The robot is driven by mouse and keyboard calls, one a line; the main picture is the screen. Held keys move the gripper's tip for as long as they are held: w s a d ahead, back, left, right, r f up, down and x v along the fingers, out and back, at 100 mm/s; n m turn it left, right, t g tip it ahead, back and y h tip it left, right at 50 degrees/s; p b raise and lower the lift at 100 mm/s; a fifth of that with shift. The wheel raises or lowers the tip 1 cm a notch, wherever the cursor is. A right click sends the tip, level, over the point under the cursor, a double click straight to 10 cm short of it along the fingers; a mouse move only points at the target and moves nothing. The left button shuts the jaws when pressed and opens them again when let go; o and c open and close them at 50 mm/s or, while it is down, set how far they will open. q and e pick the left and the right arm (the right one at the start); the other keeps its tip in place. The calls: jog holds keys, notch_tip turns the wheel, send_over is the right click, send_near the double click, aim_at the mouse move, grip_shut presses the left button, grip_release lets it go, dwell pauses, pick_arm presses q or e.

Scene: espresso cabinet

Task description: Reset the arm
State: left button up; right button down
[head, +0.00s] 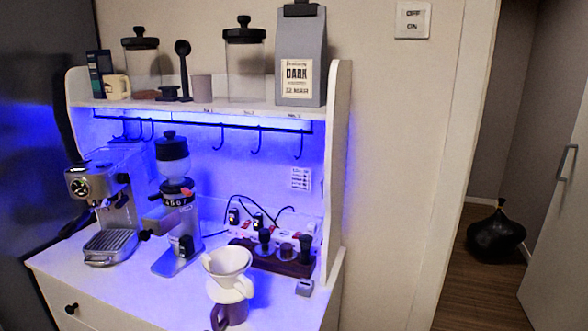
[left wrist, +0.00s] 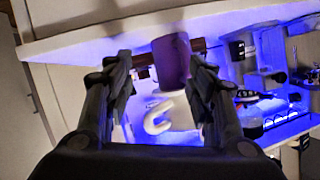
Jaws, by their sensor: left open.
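My left gripper (left wrist: 160,70) is open, with its two dark fingers apart in the left wrist view. The view looks upside down. Between the fingers in the picture are a purple-looking mug (left wrist: 172,62) and a white dripper (left wrist: 178,112) with a looped handle. I cannot tell how far they are from the fingertips, and nothing looks gripped. In the head view, the white dripper (head: 228,262) sits on the mug (head: 232,312) near the cabinet's front edge. Neither gripper shows in the head view.
An espresso machine (head: 103,195) and a grinder (head: 178,205) stand left of the dripper. A wooden tool stand (head: 270,262) is behind it. A shelf (head: 180,104) with jars and a coffee bag (head: 300,60) runs above, with hooks below. A side panel (head: 338,170) closes the right.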

pick_arm(q)
jog(key=s+a+f+n+g, duration=0.1)
jog(key=s+a+f+g, duration=0.15)
jog(key=s+f, duration=0.45)
jog(key=s+a+f+n+g+y, duration=0.1)
jog(key=s+f+g, duration=0.3)
jog(key=s, duration=0.5)
jog(key=s+a+f+n+g, duration=0.1)
jog(key=s+a+f+g, duration=0.1)
jog(key=s+f+g, duration=0.35)
jog(key=s+f, duration=0.2)
jog(key=f, duration=1.1)
jog(key=s+f, duration=0.2)
jog(key=f, duration=1.1)
jog(key=s+a+f, duration=0.3)
jog(key=s+f, duration=1.3)
jog(key=shift+s+g, duration=0.2)
jog(key=shift+g, duration=0.2)
jog(key=shift+a, duration=0.1)
